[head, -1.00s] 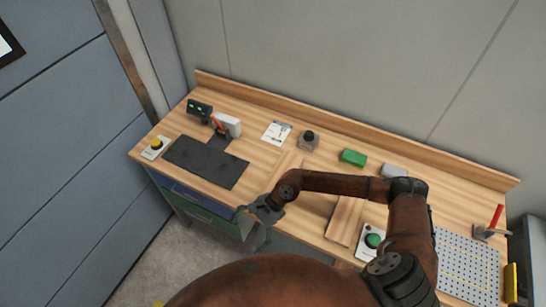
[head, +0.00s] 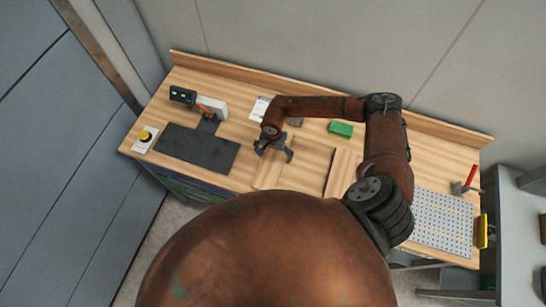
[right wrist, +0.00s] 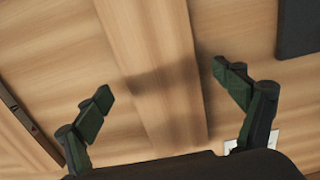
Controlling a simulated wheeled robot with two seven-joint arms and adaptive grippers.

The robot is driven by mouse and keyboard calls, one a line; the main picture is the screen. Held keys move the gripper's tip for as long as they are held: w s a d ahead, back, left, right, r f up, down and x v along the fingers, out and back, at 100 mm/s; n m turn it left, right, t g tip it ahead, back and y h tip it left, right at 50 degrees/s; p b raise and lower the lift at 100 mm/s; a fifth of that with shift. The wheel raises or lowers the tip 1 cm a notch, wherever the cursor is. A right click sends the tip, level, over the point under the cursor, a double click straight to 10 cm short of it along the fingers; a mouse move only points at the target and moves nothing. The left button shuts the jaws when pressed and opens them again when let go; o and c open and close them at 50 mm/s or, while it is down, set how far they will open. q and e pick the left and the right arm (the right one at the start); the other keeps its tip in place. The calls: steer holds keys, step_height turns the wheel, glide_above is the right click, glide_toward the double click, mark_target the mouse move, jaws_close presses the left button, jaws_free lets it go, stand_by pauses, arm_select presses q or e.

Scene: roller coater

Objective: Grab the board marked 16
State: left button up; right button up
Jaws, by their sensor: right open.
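A plain wooden board (head: 268,174) lies on the bench, close in colour to the bench top. It also fills the middle of the right wrist view (right wrist: 155,60), lying lengthwise between the two fingers, with a finger shadow across it. A second wooden board (head: 342,172) lies to its right. I can read no number on either board. My right gripper (head: 275,155) is open and empty above the first board; in the right wrist view its fingers (right wrist: 163,84) are spread to either side. My left gripper is not in view.
A black mat (head: 197,148) lies left of the board. A green block (head: 341,128) and a white paper (head: 260,108) are behind. A perforated plate (head: 442,222) and a red-handled tool (head: 469,179) are at the right. The wall stands behind the bench.

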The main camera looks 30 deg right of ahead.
steer(key=shift+w+f, duration=0.45)
steer(key=shift+f, duration=0.4)
steer(key=shift+s+r, duration=0.15)
steer(key=shift+s, duration=0.5)
steer(key=shift+c, duration=1.3)
steer(key=shift+w, duration=0.35)
steer(key=shift+c, duration=1.5)
steer(key=shift+s, duration=0.2)
steer(key=c, duration=0.3)
steer(key=shift+w, duration=0.15)
steer(key=c, duration=0.6)
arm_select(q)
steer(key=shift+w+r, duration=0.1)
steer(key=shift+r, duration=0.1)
arm_select(e)
steer(key=shift+c, duration=0.3)
